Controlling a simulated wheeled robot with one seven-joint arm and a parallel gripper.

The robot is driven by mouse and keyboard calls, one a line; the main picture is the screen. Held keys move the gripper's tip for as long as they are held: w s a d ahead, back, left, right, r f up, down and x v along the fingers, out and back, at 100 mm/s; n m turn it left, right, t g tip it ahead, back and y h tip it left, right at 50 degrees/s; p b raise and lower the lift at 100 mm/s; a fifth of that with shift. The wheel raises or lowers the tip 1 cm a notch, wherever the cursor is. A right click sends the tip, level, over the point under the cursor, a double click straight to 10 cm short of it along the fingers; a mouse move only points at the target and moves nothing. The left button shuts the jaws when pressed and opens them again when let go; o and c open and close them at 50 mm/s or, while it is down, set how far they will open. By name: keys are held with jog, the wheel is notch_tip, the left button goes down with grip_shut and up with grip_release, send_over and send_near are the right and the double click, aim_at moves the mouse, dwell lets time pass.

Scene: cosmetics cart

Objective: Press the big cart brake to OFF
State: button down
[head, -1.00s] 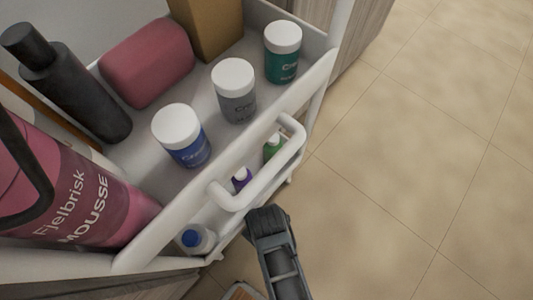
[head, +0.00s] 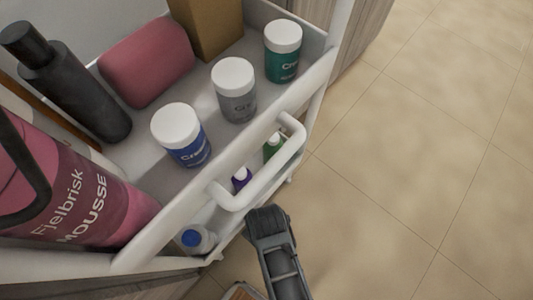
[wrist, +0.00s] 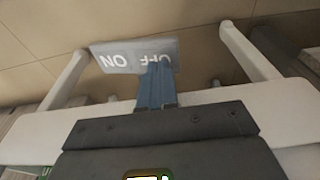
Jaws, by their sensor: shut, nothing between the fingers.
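The brake pedal (wrist: 117,55) is a grey plate in the wrist view, lettered OFF and ON, with the words upside down. ON is on its left part and OFF on its right part. My gripper (wrist: 157,72) is shut and empty, its bluish fingers together. Its tips overlap the OFF side of the plate and hide part of it. I cannot tell whether they touch it. In the head view my arm reaches down beside the cart, and the fingers are not clearly visible there.
The white cart (head: 168,232) holds a pink mousse bottle (head: 75,200), a black bottle (head: 75,90), a pink block (head: 147,62) and several jars. Its handle (head: 262,180) juts out near my arm. A white bar (wrist: 250,52) stands right of the pedal. Tiled floor (head: 420,150) at right is clear.

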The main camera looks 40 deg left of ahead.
jog(key=shift+f, duration=0.2)
jog(key=shift+r, duration=0.15)
notch_tip(320, 180, up, 7)
jog(key=p, duration=0.7)
dwell(0.6)
